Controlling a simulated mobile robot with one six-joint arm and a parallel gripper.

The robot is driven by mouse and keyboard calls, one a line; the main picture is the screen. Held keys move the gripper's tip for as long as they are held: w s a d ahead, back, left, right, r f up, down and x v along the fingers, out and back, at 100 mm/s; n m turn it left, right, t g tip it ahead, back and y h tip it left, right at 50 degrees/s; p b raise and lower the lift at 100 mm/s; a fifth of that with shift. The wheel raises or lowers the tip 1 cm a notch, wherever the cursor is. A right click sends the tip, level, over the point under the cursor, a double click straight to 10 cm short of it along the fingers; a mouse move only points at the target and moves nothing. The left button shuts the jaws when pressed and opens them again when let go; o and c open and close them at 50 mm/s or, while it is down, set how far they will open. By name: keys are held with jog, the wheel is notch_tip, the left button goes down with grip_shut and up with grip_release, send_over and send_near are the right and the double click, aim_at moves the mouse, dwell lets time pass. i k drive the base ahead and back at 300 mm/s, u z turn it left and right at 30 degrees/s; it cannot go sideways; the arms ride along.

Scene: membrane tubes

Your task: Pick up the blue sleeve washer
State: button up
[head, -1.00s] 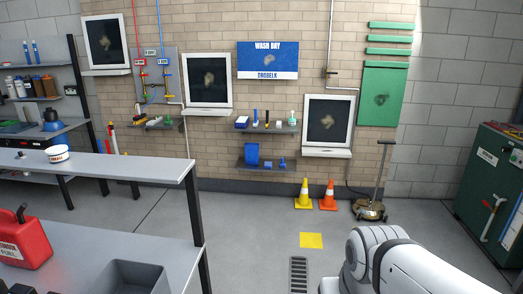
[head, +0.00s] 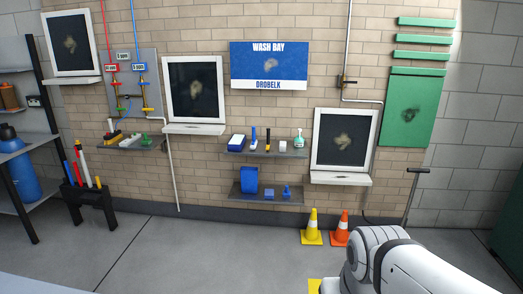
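Several blue things sit on two grey wall shelves below the blue "WASH BAY DROBELK" sign. On the upper shelf (head: 265,154) are a blue-and-white block (head: 236,143) at the left end and a slim upright blue item (head: 253,138). On the lower shelf (head: 264,200) are a tall blue container (head: 250,180), a small blue block (head: 269,193) and a small blue piece with a raised top (head: 286,191). I cannot tell at this size which one is the blue sleeve washer. My white arm shows at the lower right; my gripper is out of view.
A yellow cone (head: 312,228) and an orange cone (head: 340,230) stand on the floor right of the shelves. A black rack with coloured handles (head: 89,207) stands at the left. A framed panel (head: 345,141) hangs right of the shelves. The floor before the shelves is clear.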

aim_at(254, 142)
jog(key=u, duration=0.05)
jog(key=i, duration=1.6)
jog(key=u, duration=0.2)
jog(key=i, duration=2.55)
jog(key=u, duration=0.15)
